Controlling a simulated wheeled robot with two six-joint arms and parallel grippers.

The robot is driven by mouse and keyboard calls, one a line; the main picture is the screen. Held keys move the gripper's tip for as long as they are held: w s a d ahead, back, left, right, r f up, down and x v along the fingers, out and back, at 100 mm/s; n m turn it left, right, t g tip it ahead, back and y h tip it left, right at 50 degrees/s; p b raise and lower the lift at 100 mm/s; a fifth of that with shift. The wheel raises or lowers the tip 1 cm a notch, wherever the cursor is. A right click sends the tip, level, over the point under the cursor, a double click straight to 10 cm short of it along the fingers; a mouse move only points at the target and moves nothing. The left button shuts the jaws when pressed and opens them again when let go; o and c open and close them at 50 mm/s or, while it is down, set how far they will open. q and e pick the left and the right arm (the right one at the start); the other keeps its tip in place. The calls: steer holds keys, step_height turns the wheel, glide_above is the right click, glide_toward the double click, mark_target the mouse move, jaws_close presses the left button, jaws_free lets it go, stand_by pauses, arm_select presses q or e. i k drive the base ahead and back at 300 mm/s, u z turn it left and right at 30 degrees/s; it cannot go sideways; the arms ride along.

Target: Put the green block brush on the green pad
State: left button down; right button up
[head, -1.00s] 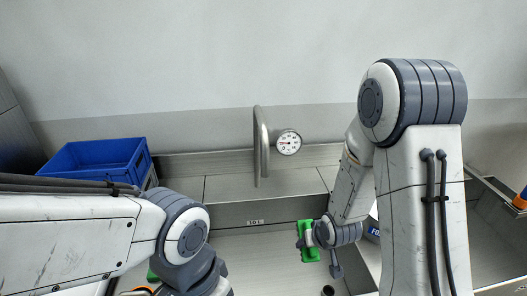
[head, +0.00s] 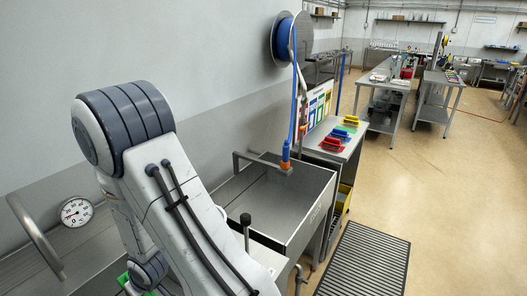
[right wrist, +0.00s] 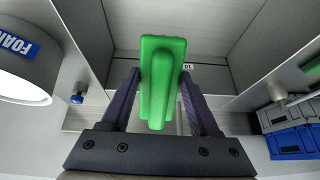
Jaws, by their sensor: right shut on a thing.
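The green block brush (right wrist: 161,75) is between the two fingers of my right gripper (right wrist: 160,84), which is shut on it. In the right wrist view it hangs clear above a grey metal basin. In the head view only a bit of green brush (head: 122,279) shows at the lower left, beside my right arm. A small green patch (right wrist: 312,65) is cut off at the right edge of the wrist view; I cannot tell whether it is the green pad. My left gripper is out of view.
A steel sink (head: 275,195) stands right of my right arm. A dark floor mat (head: 365,262) lies front right. A blue crate (right wrist: 292,142) shows in the wrist view.

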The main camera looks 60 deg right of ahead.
mark_target(349, 131)
steer(key=k, duration=0.5)
steer(key=z, duration=3)
steer(key=i, duration=4.55)
steer(key=u, duration=2.8)
